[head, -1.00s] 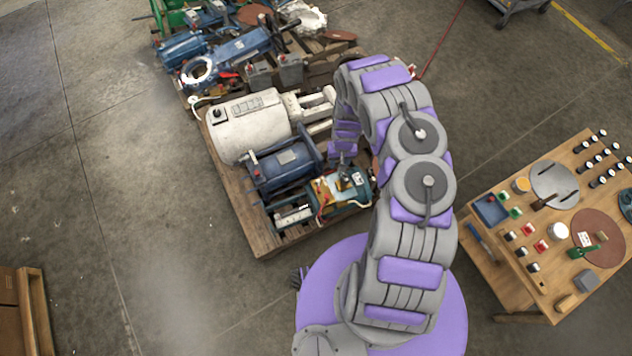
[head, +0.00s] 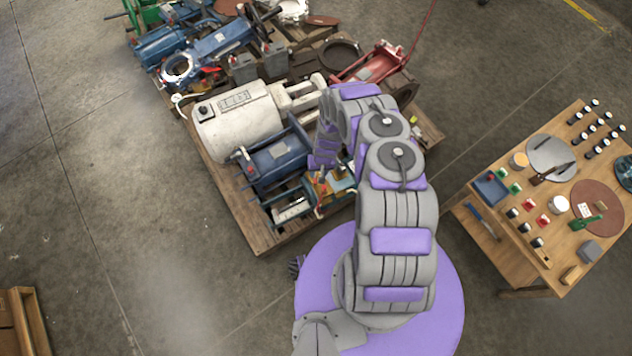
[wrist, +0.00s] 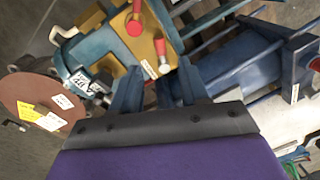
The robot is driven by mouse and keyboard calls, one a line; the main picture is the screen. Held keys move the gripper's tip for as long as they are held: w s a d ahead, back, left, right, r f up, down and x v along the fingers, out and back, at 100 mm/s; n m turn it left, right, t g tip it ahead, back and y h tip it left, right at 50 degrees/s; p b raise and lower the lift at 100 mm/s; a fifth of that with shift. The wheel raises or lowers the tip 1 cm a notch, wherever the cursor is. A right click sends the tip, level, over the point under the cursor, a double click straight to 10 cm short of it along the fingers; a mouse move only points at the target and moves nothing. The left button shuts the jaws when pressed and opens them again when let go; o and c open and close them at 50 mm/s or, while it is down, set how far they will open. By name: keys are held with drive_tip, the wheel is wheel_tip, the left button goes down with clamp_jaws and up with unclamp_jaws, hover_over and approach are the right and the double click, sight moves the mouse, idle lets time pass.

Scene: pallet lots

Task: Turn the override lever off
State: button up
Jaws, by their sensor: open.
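A teal and yellow machine (wrist: 90,48) lies just beyond my gripper in the wrist view; part of it also shows in the head view (head: 341,183). It carries a thick red-capped lever (wrist: 134,24) and a smaller red-tipped lever (wrist: 149,69) with a white label beside it. The label is too small to read, so I cannot tell which is the override lever. My gripper (wrist: 155,80) is open, with its two dark blue fingers apart and the smaller lever's red tip showing between them. Contact is not clear. In the head view my arm partly covers the machine.
A blue motor (head: 275,160) and a white cylinder (head: 238,120) crowd the wooden pallet (head: 240,220). A brown disc (wrist: 38,100) with labels lies left in the wrist view. A wooden table (head: 490,240) with small parts stands right.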

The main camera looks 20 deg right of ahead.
sight(316, 181)
drive_tip(key=f, duration=0.3)
drive_tip(key=f+b, duration=0.1)
drive_tip(key=f, duration=0.2)
drive_tip(key=a+f+b, duration=0.1)
drive_tip(key=f, duration=0.1)
drive_tip(key=shift+f, duration=0.4)
drive_tip(key=shift+w, duration=0.1)
clamp_jaws()
